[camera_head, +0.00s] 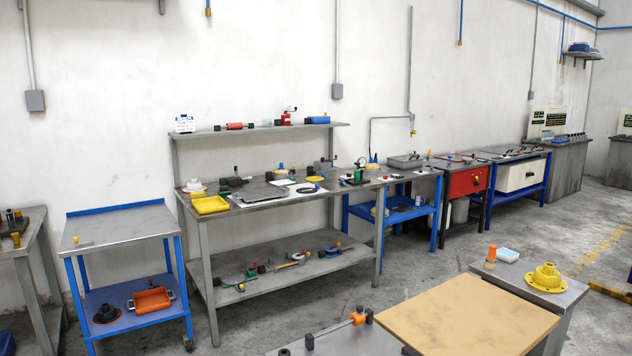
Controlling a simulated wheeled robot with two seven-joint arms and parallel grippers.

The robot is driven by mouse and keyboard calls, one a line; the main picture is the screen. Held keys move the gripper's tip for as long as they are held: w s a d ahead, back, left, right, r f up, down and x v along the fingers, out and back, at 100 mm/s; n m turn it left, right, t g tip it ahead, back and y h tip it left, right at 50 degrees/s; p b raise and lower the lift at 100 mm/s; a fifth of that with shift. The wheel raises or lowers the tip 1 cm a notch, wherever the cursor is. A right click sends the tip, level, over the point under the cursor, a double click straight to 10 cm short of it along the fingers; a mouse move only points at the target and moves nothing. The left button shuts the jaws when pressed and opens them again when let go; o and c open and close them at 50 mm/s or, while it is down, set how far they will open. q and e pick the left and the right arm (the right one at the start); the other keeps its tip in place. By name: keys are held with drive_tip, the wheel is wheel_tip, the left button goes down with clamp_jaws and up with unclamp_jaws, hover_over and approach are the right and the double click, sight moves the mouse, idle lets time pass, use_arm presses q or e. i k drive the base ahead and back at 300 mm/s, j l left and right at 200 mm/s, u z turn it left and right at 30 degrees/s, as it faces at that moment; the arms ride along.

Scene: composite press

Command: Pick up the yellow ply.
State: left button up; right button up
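I cannot tell for sure which thing is the yellow ply. A small thin yellow shape (316,179) lies farther right on the same bench, too small to make out. A round yellow flanged part (546,279) stands on a grey table at the lower right. Neither of my grippers is in view.
A tan board (470,318) fills the lower right foreground. Grey floor (400,268) lies open between bench and board. A red cabinet (468,181) stands farther right.

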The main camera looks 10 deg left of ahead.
sight(310, 179)
drive_tip(key=u, duration=2.75)
drive_tip(key=i+u, duration=0.2)
drive_tip(key=i+l+z, duration=0.2)
drive_tip(key=i+z, duration=0.7)
drive_tip(key=i+j+z, duration=0.1)
drive_tip(key=i+z, duration=0.55)
drive_tip(key=i, duration=0.25)
drive_tip(key=i+z, duration=0.2)
drive_tip(key=i, duration=0.3)
drive_tip(key=i+j+z, duration=0.25)
drive_tip(key=i, duration=0.2)
drive_tip(key=i+j+z, duration=0.1)
drive_tip(key=i+z, duration=0.15)
drive_tip(key=i, duration=0.25)
drive_tip(key=i+l+z, duration=0.2)
drive_tip(key=i+z, duration=0.25)
drive_tip(key=i+l+z, duration=0.1)
drive_tip(key=i+z, duration=0.15)
drive_tip(key=z, duration=0.15)
drive_tip(key=i+z, duration=0.45)
drive_tip(key=i+j+z, duration=0.1)
drive_tip(key=i+z, duration=0.15)
drive_tip(key=z, duration=0.2)
drive_tip(key=i+z, duration=0.15)
drive_tip(key=i, duration=0.9)
drive_tip(key=i+z, duration=0.15)
drive_tip(key=i, duration=0.95)
